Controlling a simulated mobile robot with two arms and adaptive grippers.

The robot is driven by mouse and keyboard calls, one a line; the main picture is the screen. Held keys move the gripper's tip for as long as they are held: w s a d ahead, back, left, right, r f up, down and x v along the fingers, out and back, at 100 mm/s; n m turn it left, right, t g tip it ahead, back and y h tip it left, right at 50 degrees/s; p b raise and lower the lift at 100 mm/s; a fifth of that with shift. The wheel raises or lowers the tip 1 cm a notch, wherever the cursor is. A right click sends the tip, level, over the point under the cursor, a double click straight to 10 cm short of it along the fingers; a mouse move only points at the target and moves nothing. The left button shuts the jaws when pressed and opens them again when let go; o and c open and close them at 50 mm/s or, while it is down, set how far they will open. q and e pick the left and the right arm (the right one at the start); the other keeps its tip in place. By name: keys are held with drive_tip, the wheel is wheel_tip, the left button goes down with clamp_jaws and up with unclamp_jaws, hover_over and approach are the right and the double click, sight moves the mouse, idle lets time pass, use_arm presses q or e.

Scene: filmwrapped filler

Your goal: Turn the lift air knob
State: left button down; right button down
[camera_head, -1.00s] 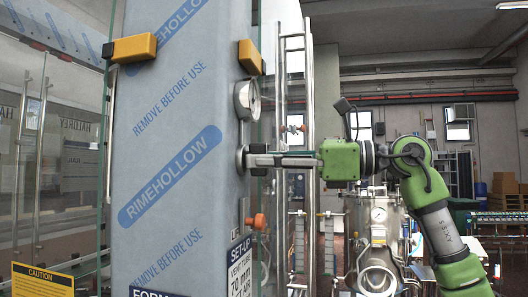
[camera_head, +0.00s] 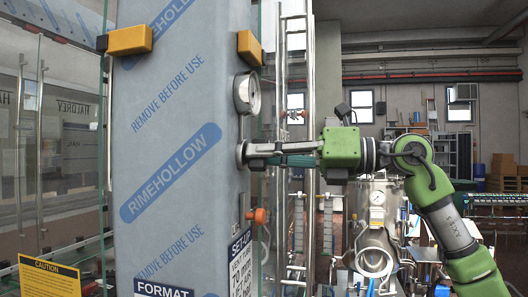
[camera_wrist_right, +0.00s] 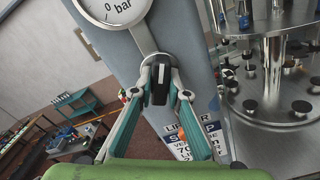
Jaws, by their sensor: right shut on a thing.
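The lift air knob shows in the right wrist view as a black knob (camera_wrist_right: 159,84) with a pale stripe, below a pressure gauge (camera_wrist_right: 113,8). In the head view its round silver base (camera_head: 241,154) sits on the side of the film-wrapped column. My right gripper (camera_head: 252,154) reaches in from the right at the knob. In the wrist view its two fingers (camera_wrist_right: 160,77) are closed against both sides of the knob, which hides their contact faces partly. My left gripper is not in view.
The tall column (camera_head: 180,120) wears blue-printed film. The gauge (camera_head: 247,93) is just above the knob, and an orange knob (camera_head: 258,216) is below. A yellow block (camera_head: 249,48) sticks out higher up. Vertical steel pipes (camera_head: 310,100) stand behind my right gripper.

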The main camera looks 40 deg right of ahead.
idle(0.3)
drive_tip(key=c, duration=2)
unclamp_jaws()
drive_tip(key=shift+o, duration=0.2)
drive_tip(key=v, duration=1.1)
drive_tip(key=shift+s+d, duration=0.3)
